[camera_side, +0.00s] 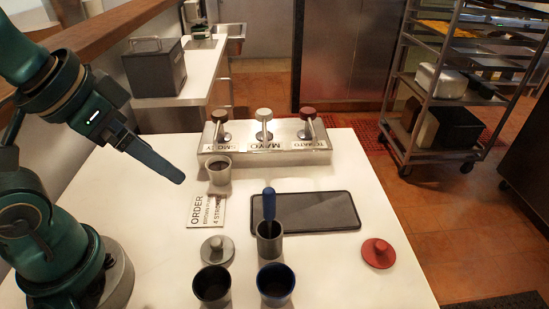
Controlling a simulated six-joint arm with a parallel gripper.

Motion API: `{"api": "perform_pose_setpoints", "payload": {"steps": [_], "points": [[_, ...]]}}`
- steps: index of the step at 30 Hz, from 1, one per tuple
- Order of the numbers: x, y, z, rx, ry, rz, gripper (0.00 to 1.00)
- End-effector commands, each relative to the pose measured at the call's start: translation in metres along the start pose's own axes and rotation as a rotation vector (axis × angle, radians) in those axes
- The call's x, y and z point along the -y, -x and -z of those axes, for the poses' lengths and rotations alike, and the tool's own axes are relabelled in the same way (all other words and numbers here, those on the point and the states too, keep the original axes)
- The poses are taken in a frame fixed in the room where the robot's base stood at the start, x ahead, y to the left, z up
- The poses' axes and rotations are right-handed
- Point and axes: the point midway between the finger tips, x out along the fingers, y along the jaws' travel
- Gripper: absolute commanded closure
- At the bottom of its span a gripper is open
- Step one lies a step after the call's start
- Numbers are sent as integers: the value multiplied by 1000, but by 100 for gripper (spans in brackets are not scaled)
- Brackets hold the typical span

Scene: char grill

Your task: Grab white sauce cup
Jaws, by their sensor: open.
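The white sauce cup (219,174) stands upright on the white table, in front of the left end of the sauce dispenser. It touches or stands just behind the order card (206,211). My gripper (180,179) is open and empty, in the air to the left of the cup. Its fingers overlap from this side, so the gap between them does not show. The gripper and the cup look apart.
The pump dispenser (266,152) stands behind the cup. A dark tray (318,211), a metal cup with a blue-handled tool (269,238), two dark cups (212,285) (275,284), a grey lid (217,249) and a red lid (378,253) are on the table (330,270).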

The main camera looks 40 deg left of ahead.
Motion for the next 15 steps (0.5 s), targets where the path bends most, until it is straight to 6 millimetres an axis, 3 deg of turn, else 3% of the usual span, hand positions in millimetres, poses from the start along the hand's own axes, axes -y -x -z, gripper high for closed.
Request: {"api": "perform_pose_setpoints", "payload": {"steps": [5, 10, 15], "points": [[0, 31, 18, -7, 0, 0, 5], [23, 9, 2, 123, -408, 136, 5], [51, -6, 4, 251, -915, 292, 5]]}}
